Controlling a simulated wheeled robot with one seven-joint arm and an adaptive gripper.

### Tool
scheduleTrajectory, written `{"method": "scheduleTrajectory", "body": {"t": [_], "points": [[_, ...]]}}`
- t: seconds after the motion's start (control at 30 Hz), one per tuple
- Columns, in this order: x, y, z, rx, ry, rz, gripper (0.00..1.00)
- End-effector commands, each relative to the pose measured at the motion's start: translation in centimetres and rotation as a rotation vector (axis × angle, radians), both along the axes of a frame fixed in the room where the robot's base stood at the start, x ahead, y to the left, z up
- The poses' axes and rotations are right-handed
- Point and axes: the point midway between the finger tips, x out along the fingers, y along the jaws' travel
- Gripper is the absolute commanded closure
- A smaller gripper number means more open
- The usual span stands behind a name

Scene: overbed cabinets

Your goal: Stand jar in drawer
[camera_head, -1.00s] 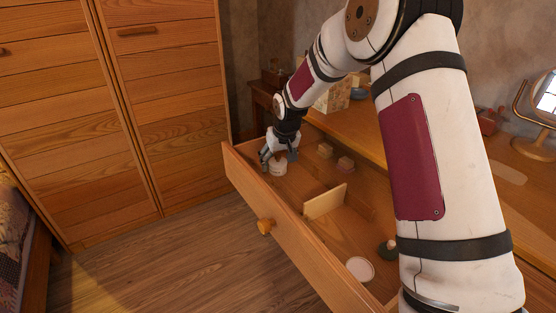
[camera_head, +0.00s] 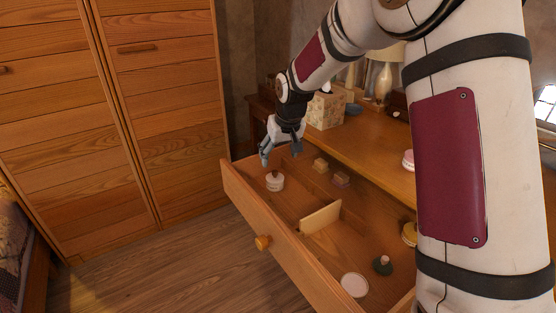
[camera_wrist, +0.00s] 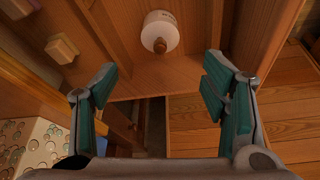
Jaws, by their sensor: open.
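A low wooden divider (camera_head: 321,217) stands in the drawer. A pale round dish (camera_head: 355,285) and a dark green item (camera_head: 383,265) are at the near end. A tissue box (camera_head: 327,108) stands on the top.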

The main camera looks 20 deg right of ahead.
Motion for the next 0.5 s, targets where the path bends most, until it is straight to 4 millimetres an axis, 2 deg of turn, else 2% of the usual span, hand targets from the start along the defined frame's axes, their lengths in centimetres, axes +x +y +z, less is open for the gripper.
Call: {"method": "scheduleTrajectory", "body": {"t": [0.33, 0.43, 0.5], "points": [[-0.8, 0.0, 1.1, -0.004, 0.004, 0.001, 0.33], [-2.5, -0.1, 2.7, -0.018, 0.015, -0.001, 0.33], [-4.8, -0.1, 4.4, -0.035, 0.031, -0.002, 0.33]]}}
